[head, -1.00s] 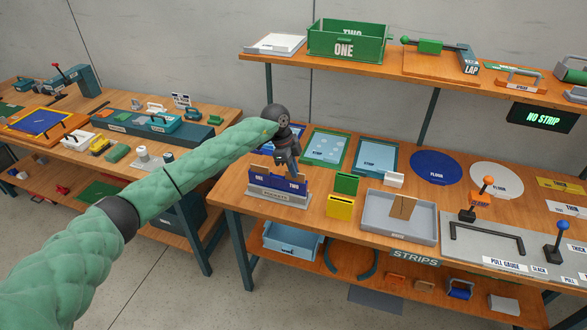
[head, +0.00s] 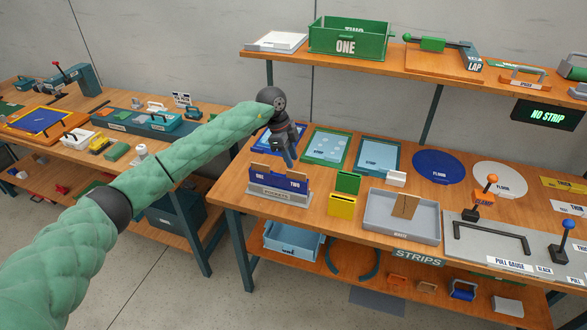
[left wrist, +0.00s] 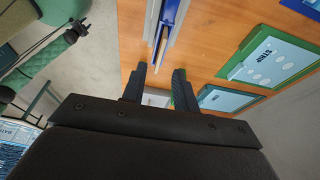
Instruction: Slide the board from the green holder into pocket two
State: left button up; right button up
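The blue pocket block (head: 279,186), lettered ONE and TWO, stands on a grey base lettered POCKETS near the table's left end. Thin brown edges (head: 261,169) show above its pockets; a pale brown edge (left wrist: 160,42) also shows inside the blue block in the left wrist view. The green holder (head: 348,183) stands to its right; I see no board rising from it. My left gripper (head: 290,163) is above and behind pocket two, apart from the block. In the left wrist view its two fingers (left wrist: 160,74) are spread with nothing gripped. My right gripper is out of view.
A yellow holder (head: 342,206) stands in front of the green one. Flat blue and green trays (head: 377,155) lie behind. A shelf (head: 385,66) runs above the table's back.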

pick_arm(q)
jog(key=shift+b+v, duration=0.4)
jog(key=shift+v, duration=1.2)
